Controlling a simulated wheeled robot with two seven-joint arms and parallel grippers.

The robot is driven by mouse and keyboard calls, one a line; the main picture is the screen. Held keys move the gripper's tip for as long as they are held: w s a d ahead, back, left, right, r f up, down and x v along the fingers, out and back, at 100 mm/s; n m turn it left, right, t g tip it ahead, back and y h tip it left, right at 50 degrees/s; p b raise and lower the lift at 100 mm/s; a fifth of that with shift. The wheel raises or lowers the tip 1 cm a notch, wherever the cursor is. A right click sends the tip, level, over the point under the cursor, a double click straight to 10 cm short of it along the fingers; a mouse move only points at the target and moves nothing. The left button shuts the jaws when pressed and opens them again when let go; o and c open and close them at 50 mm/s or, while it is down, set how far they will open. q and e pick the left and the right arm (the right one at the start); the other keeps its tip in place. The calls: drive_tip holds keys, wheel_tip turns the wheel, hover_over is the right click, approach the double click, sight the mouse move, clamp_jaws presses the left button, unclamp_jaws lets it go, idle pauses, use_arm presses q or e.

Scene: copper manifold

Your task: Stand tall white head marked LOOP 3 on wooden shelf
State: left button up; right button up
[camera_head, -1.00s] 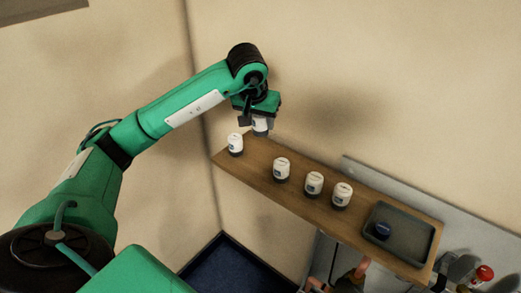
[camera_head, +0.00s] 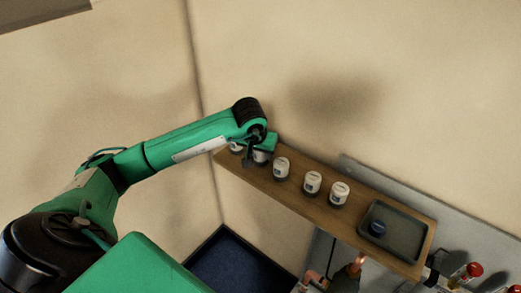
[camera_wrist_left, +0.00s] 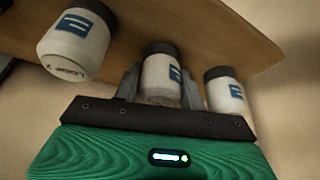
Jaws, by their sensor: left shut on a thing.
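My left gripper (camera_head: 258,151) is at the left end of the wooden shelf (camera_head: 240,169). It is shut on a white head with a dark base and blue mark (camera_wrist_left: 162,75), held between its two fingers in the left wrist view. The held head is at or just over the shelf board; I cannot tell whether it touches. Its lettering is not readable. One standing white head (camera_wrist_left: 225,92) is close on one side of it, and another (camera_wrist_left: 72,45), with lettering that seems to start LOOP, is on the other side. My right gripper is not in view.
Two more white heads (camera_head: 312,182) (camera_head: 339,194) stand along the shelf. A grey tray (camera_head: 412,241) with a dark blue cap (camera_head: 377,228) is at the shelf's right end. Copper piping (camera_head: 356,264) and red-topped fittings (camera_head: 473,270) are below. A wall stands behind.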

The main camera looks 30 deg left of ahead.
use_arm(q)
drive_tip(key=shift+f, duration=0.1)
drive_tip(key=o, duration=1)
drive_tip(key=shift+r, duration=0.25)
drive_tip(key=b+v, duration=0.3)
drive_tip(key=v, duration=0.8)
drive_tip(key=shift+s+d+r, duration=0.1)
drive_tip(key=shift+s+r, duration=0.15)
drive_tip(key=shift+r, duration=0.1)
